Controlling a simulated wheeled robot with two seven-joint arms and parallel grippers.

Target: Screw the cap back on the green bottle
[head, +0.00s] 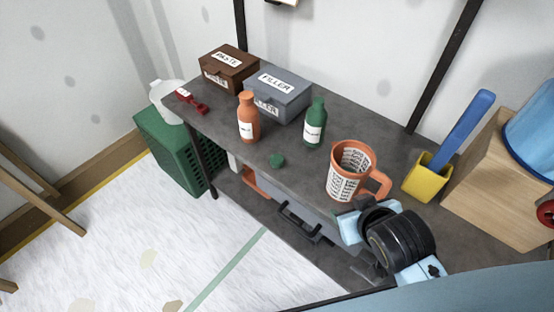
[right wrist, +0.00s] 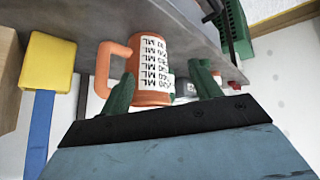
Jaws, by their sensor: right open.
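The green bottle (head: 315,124) stands upright on the dark grey shelf top with a white label, behind the jug. A small green cap (head: 277,160) lies apart from it on the shelf top, nearer the front edge. My right gripper (head: 352,216) is at the front right of the shelf, just in front of the orange jug and well away from cap and bottle. In the right wrist view its two dark green fingers (right wrist: 164,88) are spread apart with nothing held between them. The jug shows beyond them. My left gripper is not in view.
The orange measuring jug (head: 342,186) stands between my right gripper and the bottle. An orange bottle (head: 248,120), a grey filler box (head: 285,84) and a brown paste box (head: 228,62) stand behind the cap. A yellow holder (head: 424,182) is at right.

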